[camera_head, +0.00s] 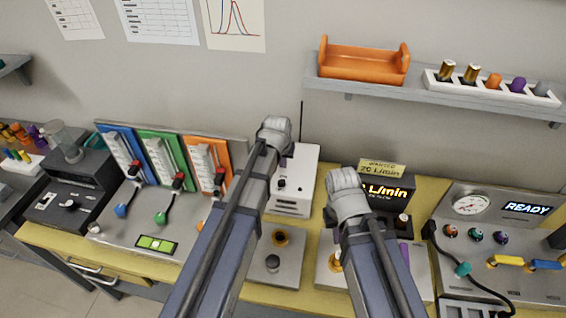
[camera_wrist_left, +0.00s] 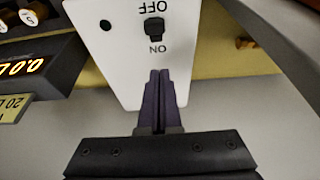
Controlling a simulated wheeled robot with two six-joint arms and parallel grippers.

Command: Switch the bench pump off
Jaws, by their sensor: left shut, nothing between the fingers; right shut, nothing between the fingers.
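The bench pump (camera_head: 302,185) is a white box on the yellow bench against the wall. In the left wrist view the pump's white face (camera_wrist_left: 125,70) shows upside down, with a black switch (camera_wrist_left: 154,29) between the words OFF and ON. A dark round spot (camera_wrist_left: 105,25) is beside it. I cannot tell for sure which way the switch is set. My left gripper (camera_head: 276,128) is shut and empty; in the left wrist view its fingertips (camera_wrist_left: 160,73) are over the face near ON, apart from the switch. My right gripper (camera_head: 345,180) is shut and empty, right of the pump.
A lit flow display (camera_head: 388,191) with a WANTED 20 L/min sign (camera_head: 382,168) stands right of the pump. Left is a panel with coloured sliders (camera_head: 165,165); right is a READY console (camera_head: 500,240). A shelf (camera_head: 430,90) hangs above. Knob boxes (camera_head: 290,262) stand in front.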

